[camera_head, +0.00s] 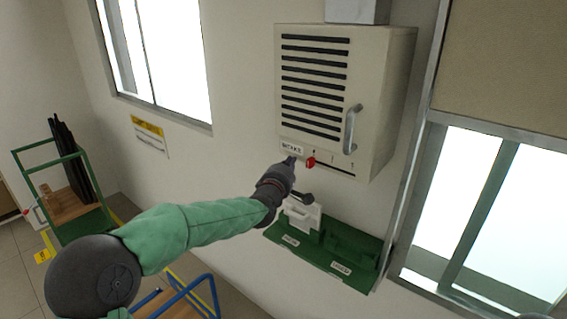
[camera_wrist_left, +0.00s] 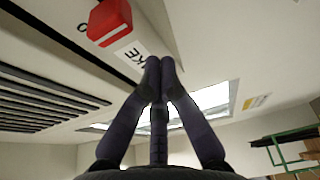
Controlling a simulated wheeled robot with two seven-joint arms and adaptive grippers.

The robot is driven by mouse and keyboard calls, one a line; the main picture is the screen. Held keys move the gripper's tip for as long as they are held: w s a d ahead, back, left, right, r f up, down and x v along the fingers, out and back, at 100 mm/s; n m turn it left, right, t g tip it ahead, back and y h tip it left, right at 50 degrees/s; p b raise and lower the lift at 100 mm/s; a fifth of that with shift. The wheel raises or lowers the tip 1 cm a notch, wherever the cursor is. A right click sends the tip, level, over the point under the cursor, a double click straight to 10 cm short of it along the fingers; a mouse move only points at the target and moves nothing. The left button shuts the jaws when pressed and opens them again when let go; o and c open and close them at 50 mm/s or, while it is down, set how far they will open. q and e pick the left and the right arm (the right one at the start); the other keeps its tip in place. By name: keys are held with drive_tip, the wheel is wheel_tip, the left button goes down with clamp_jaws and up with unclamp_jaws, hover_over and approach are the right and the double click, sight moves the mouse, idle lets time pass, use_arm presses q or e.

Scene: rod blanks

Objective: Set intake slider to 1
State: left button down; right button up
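The beige intake unit (camera_head: 386,101) hangs on the wall with dark louvres and a metal handle. Its red slider knob (camera_head: 311,162) sits at the left end of a slot with small scale marks, beside the INTAKE label (camera_head: 292,149). The marks are too small to read surely. My left gripper (camera_head: 290,161) is just left of the knob, near the label. In the left wrist view the fingertips (camera_wrist_left: 160,64) are together with nothing between them. The red knob (camera_wrist_left: 109,22) is up and left of them, apart. My right gripper is not visible.
A green shelf (camera_head: 330,256) with a white holder (camera_head: 302,216) is on the wall below the unit. A window (camera_head: 470,205) is at right. A green cart (camera_head: 72,190) stands at left, and a blue-railed cart (camera_head: 185,298) at the bottom.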

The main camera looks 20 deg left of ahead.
sight(320, 164)
use_arm(q)
drive_tip(key=shift+s+d+r+p, duration=0.1)
drive_tip(key=shift+s+d+p, duration=0.2)
drive_tip(key=shift+d, duration=0.4)
drive_tip(key=shift+s+d+r+p, duration=0.1)
drive_tip(key=shift+s+d, duration=0.3)
drive_tip(key=shift+d, duration=0.3)
drive_tip(key=shift+w+f, duration=0.1)
drive_tip(key=d, duration=0.2)
drive_tip(key=s+d+b, duration=0.2)
drive_tip(key=d, duration=0.1)
drive_tip(key=shift+s+d, duration=0.1)
drive_tip(key=shift+d, duration=0.25)
drive_tip(key=shift+a, duration=0.1)
